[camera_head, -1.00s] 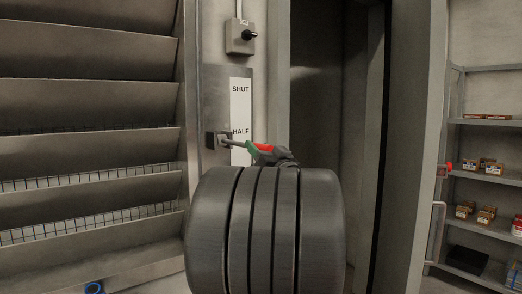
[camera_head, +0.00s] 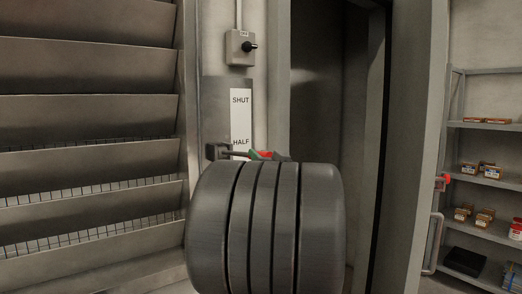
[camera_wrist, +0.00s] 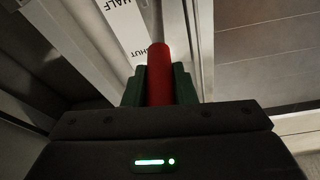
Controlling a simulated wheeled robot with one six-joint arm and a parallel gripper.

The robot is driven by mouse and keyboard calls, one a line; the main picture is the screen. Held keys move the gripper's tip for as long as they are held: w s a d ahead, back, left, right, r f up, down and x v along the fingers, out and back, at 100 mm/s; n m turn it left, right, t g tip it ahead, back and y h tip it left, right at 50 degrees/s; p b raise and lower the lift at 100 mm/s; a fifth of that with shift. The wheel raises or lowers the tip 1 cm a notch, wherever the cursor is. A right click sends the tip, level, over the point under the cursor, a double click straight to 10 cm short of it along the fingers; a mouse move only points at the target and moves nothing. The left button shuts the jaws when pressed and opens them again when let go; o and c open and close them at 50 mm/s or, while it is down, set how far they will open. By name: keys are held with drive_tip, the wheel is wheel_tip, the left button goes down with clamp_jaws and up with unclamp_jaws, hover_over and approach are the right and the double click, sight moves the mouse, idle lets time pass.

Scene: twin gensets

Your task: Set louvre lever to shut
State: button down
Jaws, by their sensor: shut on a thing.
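The louvre lever (camera_head: 233,153) sticks out from a dark bracket on the wall plate, just below the HALF mark of the white label (camera_head: 241,112); SHUT is at the label's top. My gripper (camera_head: 262,154) is shut on the lever's red grip, mostly hidden behind my dark arm in the head view. In the wrist view the red grip (camera_wrist: 160,75) stands between the green fingers of my gripper (camera_wrist: 159,82). The louvre slats (camera_head: 85,110) are tilted with mesh showing in the lower gaps.
A grey switch box (camera_head: 240,47) with a black knob is above the label. A tall recess (camera_head: 318,100) is right of the plate. Shelves (camera_head: 485,125) with small boxes stand at the far right. A red-tipped handle (camera_head: 442,180) is on the frame before them.

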drive_tip(key=r+p, duration=0.2)
drive_tip(key=p, duration=0.1)
drive_tip(key=r+g+p, duration=0.1)
drive_tip(key=r+p, duration=0.1)
drive_tip(key=p, duration=0.2)
drive_tip(key=r+g+h+p, duration=0.1)
drive_tip(key=r+p, duration=0.1)
drive_tip(key=p, duration=0.1)
drive_tip(key=shift+w+a+p, duration=0.3)
drive_tip(key=shift+w+p, duration=0.05)
drive_tip(key=shift+w, duration=0.05)
drive_tip(key=r+p, duration=0.1)
drive_tip(key=g+p, duration=0.1)
drive_tip(key=p, duration=0.1)
drive_tip(key=shift+w+a+r+h, duration=0.2)
drive_tip(key=shift+w+r+h, duration=0.1)
drive_tip(key=shift+r, duration=0.1)
drive_tip(key=p, duration=0.1)
drive_tip(key=r, duration=0.1)
drive_tip(key=r+g+p, duration=0.1)
drive_tip(key=shift+w+a+h+p, duration=0.3)
drive_tip(key=shift+w+p, duration=0.05)
drive_tip(key=shift+w, duration=0.05)
drive_tip(key=w+a+r+g+h+p, duration=0.1)
drive_tip(key=w+a+r+g+h, duration=0.1)
drive_tip(key=r, duration=0.4)
drive_tip(key=shift+w+a+r+n+g, duration=0.25)
drive_tip(key=shift+w+a+g, duration=0.45)
drive_tip(key=shift+w, duration=0.55)
drive_tip(key=shift+r, duration=0.1)
